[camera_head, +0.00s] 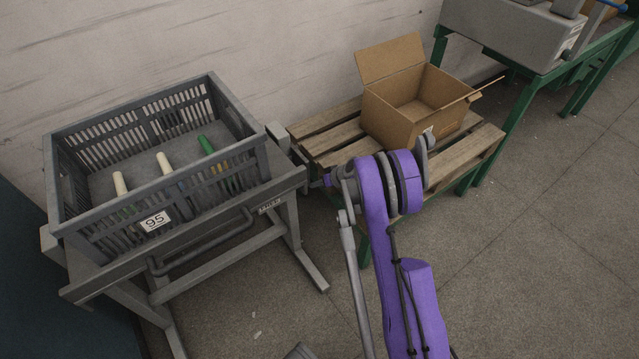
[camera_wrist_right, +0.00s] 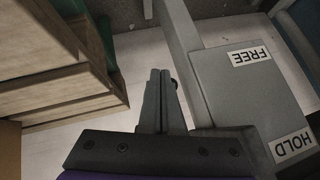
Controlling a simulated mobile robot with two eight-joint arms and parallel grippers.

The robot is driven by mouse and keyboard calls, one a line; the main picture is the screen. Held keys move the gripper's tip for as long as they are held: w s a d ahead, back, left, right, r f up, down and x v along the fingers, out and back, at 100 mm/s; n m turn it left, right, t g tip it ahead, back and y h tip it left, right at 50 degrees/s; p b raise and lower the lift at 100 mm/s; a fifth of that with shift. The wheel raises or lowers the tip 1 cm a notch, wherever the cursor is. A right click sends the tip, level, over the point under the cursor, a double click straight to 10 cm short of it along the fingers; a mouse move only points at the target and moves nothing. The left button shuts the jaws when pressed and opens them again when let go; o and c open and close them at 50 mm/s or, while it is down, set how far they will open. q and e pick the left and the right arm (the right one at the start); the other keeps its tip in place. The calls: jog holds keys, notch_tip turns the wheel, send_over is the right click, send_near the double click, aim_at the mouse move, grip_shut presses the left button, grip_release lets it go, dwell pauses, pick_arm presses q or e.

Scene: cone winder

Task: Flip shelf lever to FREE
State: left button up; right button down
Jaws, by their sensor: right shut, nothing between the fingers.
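In the right wrist view a grey housing (camera_wrist_right: 243,95) carries a FREE label (camera_wrist_right: 250,56) at its upper part and a HOLD label (camera_wrist_right: 292,145) at lower right. A grey bar (camera_wrist_right: 183,40) runs along its left side; I cannot tell whether this is the lever. A small dark round end shows just right of the fingers. My right gripper (camera_wrist_right: 159,73) is shut and empty, left of the housing. In the head view my right gripper (camera_head: 312,183) is small beside the right end of the grey shelf stand (camera_head: 285,183), partly hidden.
A grey crate (camera_head: 250,128) marked 95, holding several pale and green sticks, sits on the stand. A wooden pallet top (camera_head: 325,130) with an open cardboard box (camera_head: 392,125) stands close to its right. Floor (camera_head: 540,250) is clear at right.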

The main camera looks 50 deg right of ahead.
jog(key=s+f, duration=0.3)
jog(key=s, duration=0.6)
jog(key=shift+p, duration=0.4)
